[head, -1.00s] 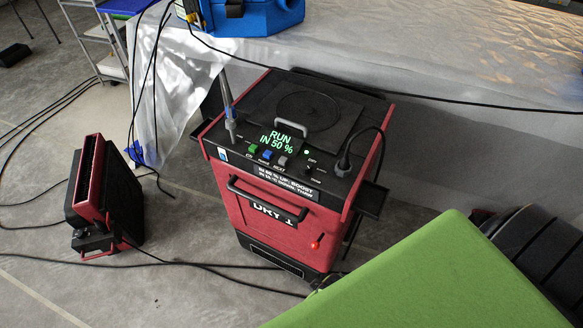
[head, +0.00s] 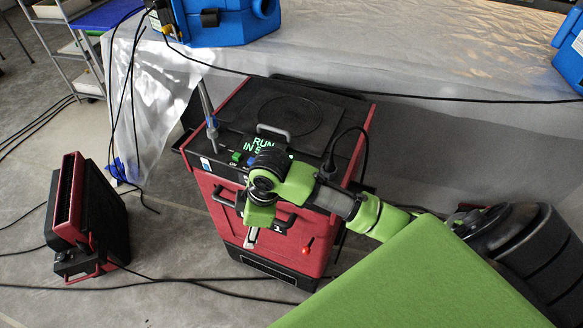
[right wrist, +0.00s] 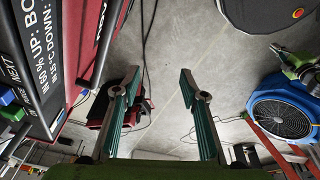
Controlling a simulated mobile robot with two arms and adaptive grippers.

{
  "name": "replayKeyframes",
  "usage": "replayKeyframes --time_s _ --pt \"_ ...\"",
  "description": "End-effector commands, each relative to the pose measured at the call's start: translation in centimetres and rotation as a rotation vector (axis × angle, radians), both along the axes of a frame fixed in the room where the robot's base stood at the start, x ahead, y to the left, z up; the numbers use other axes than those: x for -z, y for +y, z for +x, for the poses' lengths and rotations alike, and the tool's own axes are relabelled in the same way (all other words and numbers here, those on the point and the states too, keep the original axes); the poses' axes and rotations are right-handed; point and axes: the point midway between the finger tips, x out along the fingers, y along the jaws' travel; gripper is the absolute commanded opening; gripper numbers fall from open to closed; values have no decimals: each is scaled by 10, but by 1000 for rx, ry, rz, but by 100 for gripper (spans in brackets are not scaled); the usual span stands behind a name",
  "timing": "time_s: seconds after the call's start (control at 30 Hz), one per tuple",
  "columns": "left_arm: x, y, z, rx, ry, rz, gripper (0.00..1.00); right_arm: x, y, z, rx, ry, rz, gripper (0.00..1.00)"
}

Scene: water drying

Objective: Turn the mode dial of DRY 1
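DRY 1 (head: 225,130) is a red and black machine with a control panel on its sloped top edge. Its green display (head: 263,142) is partly covered by my right arm. The mode dial is hidden behind the arm in the head view and I cannot make it out in the right wrist view. My right gripper (head: 252,238) hangs in front of the machine's front face, below the panel. In the right wrist view the right gripper (right wrist: 157,92) is open and empty, with the panel's blue button (right wrist: 7,97) at the left edge. My left gripper is not in view.
A smaller red and black unit (head: 100,215) stands on the floor at the left. Black cables (head: 200,284) cross the floor. A cable plug (head: 330,168) stands on the panel's right side. Translucent sheeting (head: 440,75) hangs behind. A blue fan (right wrist: 283,120) shows in the right wrist view.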

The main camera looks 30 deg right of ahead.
Motion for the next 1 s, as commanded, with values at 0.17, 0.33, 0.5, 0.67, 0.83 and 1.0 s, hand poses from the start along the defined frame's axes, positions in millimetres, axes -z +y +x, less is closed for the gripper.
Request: replayKeyframes --time_s 0.17,0.33,0.5,0.67,0.83,1.0 --pt "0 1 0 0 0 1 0 -43 -39 35 -131 22 -97 39" --pt "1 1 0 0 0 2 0 -97 -90 59 -216 69 -176 39" --pt "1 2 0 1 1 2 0 -154 -136 69 -254 115 -213 39" --pt "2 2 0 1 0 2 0 -188 -162 69 -264 140 -214 39" --pt "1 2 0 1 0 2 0 -196 -169 67 -269 152 -210 39" --pt "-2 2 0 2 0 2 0 -175 -169 66 -270 154 -210 39"
